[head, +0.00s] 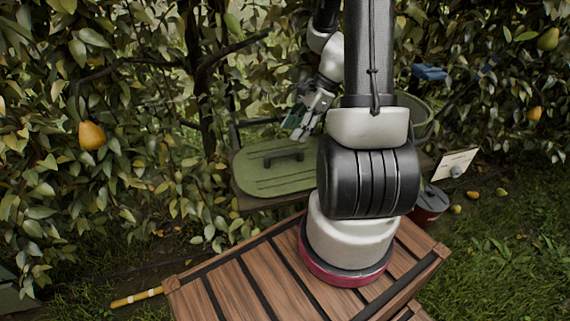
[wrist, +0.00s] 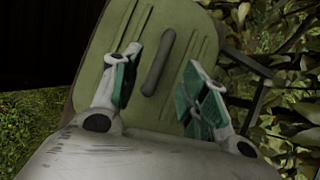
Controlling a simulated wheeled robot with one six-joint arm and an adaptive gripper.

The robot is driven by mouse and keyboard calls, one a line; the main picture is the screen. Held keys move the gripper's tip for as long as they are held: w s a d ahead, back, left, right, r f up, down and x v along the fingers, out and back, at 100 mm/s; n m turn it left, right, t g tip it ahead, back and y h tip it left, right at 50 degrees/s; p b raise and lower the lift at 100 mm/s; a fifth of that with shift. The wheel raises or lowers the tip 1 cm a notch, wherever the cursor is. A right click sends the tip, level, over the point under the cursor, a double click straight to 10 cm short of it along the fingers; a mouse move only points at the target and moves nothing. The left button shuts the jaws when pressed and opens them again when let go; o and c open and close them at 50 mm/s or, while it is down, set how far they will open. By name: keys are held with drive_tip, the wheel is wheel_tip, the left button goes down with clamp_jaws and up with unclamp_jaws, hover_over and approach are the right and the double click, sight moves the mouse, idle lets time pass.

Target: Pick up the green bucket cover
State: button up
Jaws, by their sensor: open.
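The green bucket cover (head: 262,173) lies flat on a wooden bench behind my base in the head view. It is a rounded board with grooves and a dark raised handle (head: 284,158) across its middle. In the wrist view the cover (wrist: 190,25) fills the middle, with its handle (wrist: 158,62) between my fingers. My gripper (head: 298,118) is open and empty above the cover in the head view. In the wrist view my gripper (wrist: 160,90) shows green-padded fingers on either side of the handle, apart from it. The height left between fingers and cover is hard to tell.
A green bucket (head: 420,118) stands right of the cover, partly hidden by my arm. A dark red-based container (head: 430,203) and a white sign (head: 455,163) are farther right. Leafy branches with pears (head: 92,136) crowd behind and left of the bench. Fallen pears lie on the grass.

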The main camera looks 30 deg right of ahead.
sight(284, 151)
drive_tip(key=f, duration=0.1)
drive_tip(key=f+m, duration=0.1)
drive_tip(key=f, duration=0.1)
drive_tip(key=shift+w+f+m, duration=0.25)
drive_tip(key=shift+f+m, duration=0.05)
drive_tip(key=shift+f, duration=0.1)
drive_tip(key=x, duration=0.6)
drive_tip(key=shift+w+a+f, duration=0.15)
drive_tip(key=shift+a+f, duration=0.05)
drive_tip(key=shift+a, duration=0.1)
drive_tip(key=shift+c, duration=0.2)
clamp_jaws()
